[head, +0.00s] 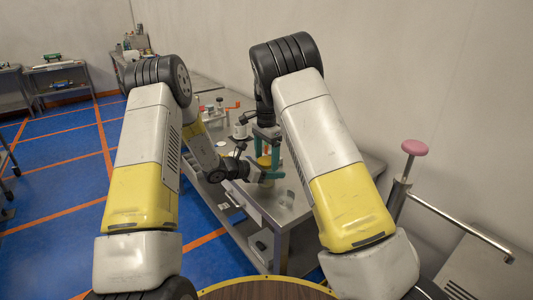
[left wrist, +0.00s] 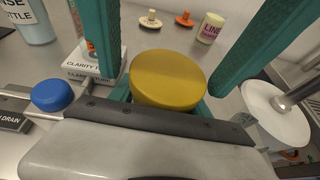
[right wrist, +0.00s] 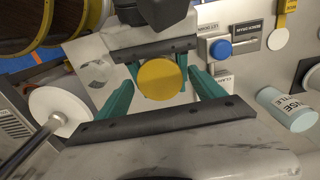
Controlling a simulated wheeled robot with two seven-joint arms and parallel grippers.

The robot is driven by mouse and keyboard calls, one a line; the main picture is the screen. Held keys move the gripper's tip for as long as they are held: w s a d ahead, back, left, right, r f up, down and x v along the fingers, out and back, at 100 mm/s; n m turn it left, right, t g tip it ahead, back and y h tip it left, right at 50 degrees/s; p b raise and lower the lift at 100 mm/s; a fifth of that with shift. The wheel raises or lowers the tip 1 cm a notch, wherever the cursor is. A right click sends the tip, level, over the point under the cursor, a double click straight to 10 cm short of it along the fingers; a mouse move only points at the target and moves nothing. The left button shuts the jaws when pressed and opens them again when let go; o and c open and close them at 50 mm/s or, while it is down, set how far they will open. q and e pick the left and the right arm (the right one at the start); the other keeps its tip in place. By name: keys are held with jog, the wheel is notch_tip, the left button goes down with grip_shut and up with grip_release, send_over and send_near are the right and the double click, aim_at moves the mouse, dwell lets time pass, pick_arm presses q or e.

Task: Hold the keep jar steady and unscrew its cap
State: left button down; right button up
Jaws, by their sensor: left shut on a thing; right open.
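The keep jar's round yellow cap (head: 264,161) shows between my grippers above the bench. It fills the middle of the left wrist view (left wrist: 168,78) and is seen from above in the right wrist view (right wrist: 162,82). The jar body is mostly hidden. My left gripper (head: 258,174) is shut on the keep jar from the side, below the cap. My right gripper (head: 268,152) points down from above. Its teal fingers (right wrist: 160,88) are open, one on each side of the cap, with visible gaps to it in the right wrist view.
On the bench (head: 238,207), a blue button (left wrist: 54,95) and labelled blocks (left wrist: 92,62) lie beside the jar. A rinse bottle (right wrist: 285,109) and a white disc (right wrist: 62,108) stand on opposite sides. A pink-knobbed lever (head: 414,148) rises at right. A wall is behind.

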jog(key=c, duration=1.5)
jog(key=n, duration=0.6)
jog(key=shift+n, duration=0.3)
jog(key=o, duration=1.5)
pick_arm(q)
jog(key=shift+d, duration=0.1)
pick_arm(e)
jog(key=shift+a+r, duration=0.1)
jog(key=shift+r, duration=0.05)
